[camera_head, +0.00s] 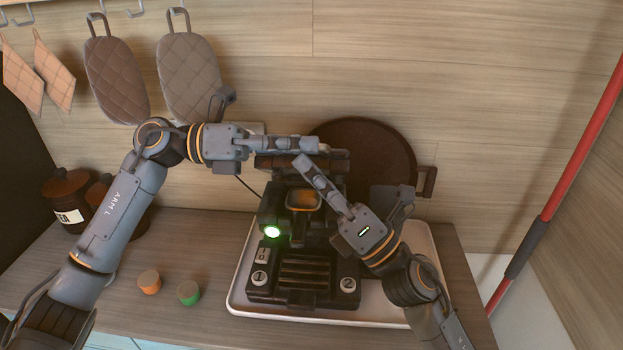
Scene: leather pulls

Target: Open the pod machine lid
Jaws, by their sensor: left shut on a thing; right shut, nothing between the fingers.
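The dark pod machine (300,270) stands on a pale tray against the wall, with a green light and numbered buttons on its front. An orange-brown pod holder (303,200) shows in its upper middle. The lid (334,161) is the dark bar at the top, partly hidden by my grippers; how far it is raised is hard to tell. My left gripper (318,144) reaches in level from the left and is shut at the lid's upper edge. My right gripper (301,162) is shut and empty, slanting up across the machine, its tips just below the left gripper.
The pale tray (240,300) extends around the machine. An orange pod (149,282) and a green pod (188,292) stand on the counter at left. Dark jars (68,195) are at far left. A round brown pan (370,150) leans behind the machine. The front-left counter has free room.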

